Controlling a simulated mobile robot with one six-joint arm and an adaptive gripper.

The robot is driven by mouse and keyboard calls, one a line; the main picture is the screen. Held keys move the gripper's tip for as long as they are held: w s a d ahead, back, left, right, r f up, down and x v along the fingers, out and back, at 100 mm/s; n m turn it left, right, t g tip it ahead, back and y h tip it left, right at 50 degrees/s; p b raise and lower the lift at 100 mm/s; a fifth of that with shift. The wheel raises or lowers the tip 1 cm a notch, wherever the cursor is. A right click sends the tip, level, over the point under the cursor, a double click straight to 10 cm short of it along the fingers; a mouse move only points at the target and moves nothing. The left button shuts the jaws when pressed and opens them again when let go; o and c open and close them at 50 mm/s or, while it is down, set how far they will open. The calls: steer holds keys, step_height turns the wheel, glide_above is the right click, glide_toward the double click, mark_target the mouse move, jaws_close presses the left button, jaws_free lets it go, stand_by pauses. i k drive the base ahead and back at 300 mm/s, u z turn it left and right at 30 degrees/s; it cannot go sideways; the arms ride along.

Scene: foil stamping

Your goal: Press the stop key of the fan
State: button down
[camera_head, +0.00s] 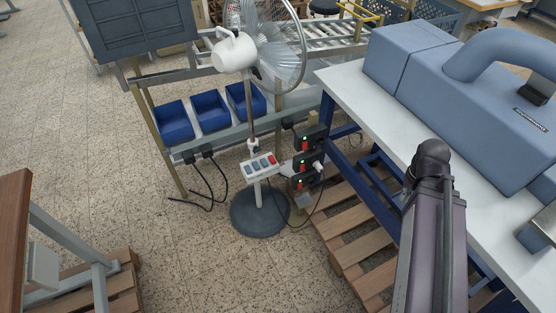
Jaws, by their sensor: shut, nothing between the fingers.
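A pedestal fan with a white motor housing (234,52) and a wire-caged head (277,45) stands in the middle of the view on a round dark base (260,211). A light control box (260,167) sits partway up its pole. It has a row of grey-blue keys and one red key (272,159) at its right end. Any lettering on the keys is too small to read, so I cannot tell which is the stop key by label. My arm rises at the lower right, well to the right of the fan. My gripper's fingers do not show.
Black socket boxes with red switches and green lights (304,162) stand just right of the control box, with cables around. Blue bins (210,110) line the rack behind. A white-topped bench (375,110) with a blue machine (470,100) and wooden pallets (350,232) bound the right. Open floor lies left.

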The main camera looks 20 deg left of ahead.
mark_target(271, 158)
steer(key=z, duration=0.1)
steer(key=k, duration=1.2)
steer(key=u, duration=0.55)
steer(key=i, duration=1.35)
